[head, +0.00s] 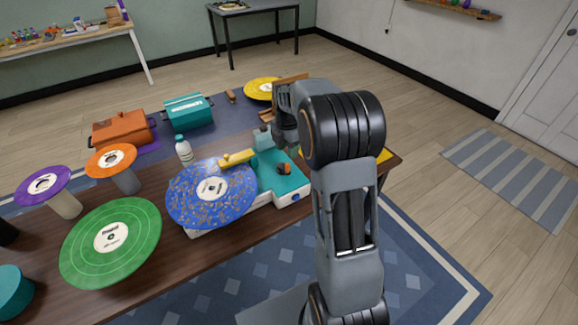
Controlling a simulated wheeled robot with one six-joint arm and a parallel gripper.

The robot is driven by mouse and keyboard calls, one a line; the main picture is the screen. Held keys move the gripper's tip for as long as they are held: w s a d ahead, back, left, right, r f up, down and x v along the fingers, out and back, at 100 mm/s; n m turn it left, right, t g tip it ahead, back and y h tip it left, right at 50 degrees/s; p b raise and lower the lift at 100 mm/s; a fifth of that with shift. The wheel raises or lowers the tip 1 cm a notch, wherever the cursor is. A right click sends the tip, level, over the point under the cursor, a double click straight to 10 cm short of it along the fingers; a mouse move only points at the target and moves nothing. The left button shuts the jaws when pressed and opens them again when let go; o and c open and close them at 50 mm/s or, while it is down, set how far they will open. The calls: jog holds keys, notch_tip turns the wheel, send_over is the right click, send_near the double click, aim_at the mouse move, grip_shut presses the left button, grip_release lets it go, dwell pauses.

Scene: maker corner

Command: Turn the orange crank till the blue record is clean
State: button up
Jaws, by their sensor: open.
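The blue record (207,205) lies flat on a white and teal machine (290,190). Brown and pale specks are scattered over much of it, around a white label. A yellow arm (238,157) reaches over the record's far edge. A small orange part, apparently the orange crank (285,168), sits on the teal top right of the record. My gripper (264,138) is open, behind and a little left of the orange part, apparently apart from it. My arm hides part of the gripper and what is behind it.
A white bottle (184,152) stands behind the record. Green (85,240), orange (112,172) and purple (27,193) records are on the left. An orange box (122,130), a teal box (188,110) and a yellow record (262,91) are farther back.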

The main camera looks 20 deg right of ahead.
aim_at(287, 164)
notch_tip(287, 164, down, 9)
jog(key=shift+r, duration=0.2)
jog(key=shift+c, duration=0.2)
